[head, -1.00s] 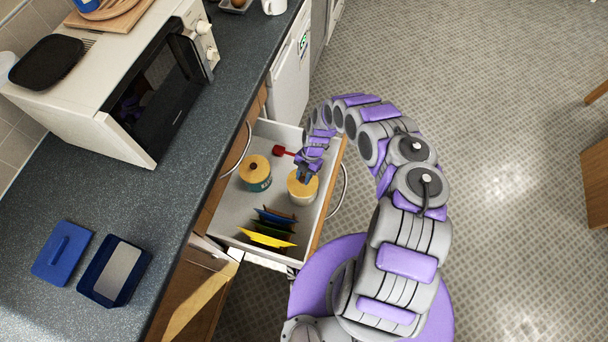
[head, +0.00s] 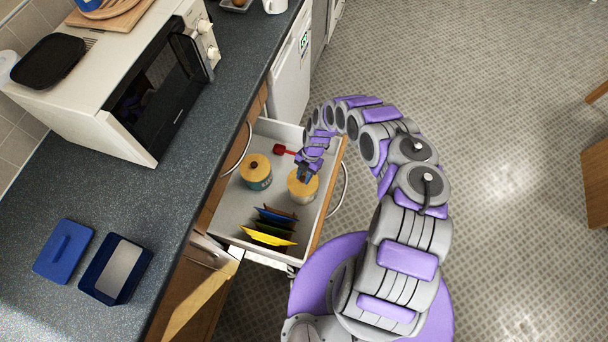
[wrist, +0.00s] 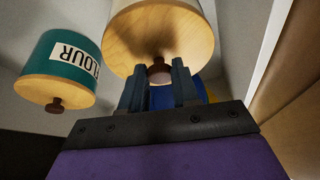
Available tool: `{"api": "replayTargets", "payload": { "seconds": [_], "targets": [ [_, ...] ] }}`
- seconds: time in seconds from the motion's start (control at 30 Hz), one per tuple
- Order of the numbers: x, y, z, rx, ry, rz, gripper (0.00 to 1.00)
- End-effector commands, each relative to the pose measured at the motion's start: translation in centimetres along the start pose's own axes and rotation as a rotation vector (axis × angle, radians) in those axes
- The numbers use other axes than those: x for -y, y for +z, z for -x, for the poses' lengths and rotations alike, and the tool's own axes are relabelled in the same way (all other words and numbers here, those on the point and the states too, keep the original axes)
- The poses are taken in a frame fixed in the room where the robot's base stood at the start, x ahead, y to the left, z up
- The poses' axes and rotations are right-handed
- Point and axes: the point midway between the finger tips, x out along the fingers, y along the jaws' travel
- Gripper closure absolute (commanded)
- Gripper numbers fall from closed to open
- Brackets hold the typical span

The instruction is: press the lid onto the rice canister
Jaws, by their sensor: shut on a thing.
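The pale canister (head: 298,203) stands upright in the open drawer, near its front panel. Its label does not show, so I cannot read whether it says rice. A round wooden lid (head: 300,188) lies over its top; it also fills the upper middle of the wrist view (wrist: 165,38). I cannot tell whether the lid is fully seated. My gripper (head: 305,177) comes down from above and is shut on the lid's brown knob (wrist: 160,75), with a finger on either side of it.
A teal canister (wrist: 62,62) labelled FLOUR, with a wooden lid, stands beside it in the drawer (head: 232,209).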

Motion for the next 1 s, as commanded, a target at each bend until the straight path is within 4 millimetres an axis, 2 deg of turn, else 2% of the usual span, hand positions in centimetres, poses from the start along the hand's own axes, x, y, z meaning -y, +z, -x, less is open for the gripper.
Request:
{"api": "replayTargets", "payload": {
  "seconds": [0.9,0.93,1.0],
  "targets": [
    [-0.05,0.09,-0.02,0.001,0.001,0.000,1.00],
    [-0.05,0.09,-0.03,0.001,0.001,0.000,0.69],
    [-0.05,0.08,-0.03,0.001,0.001,0.000,0.62]
  ]
}}
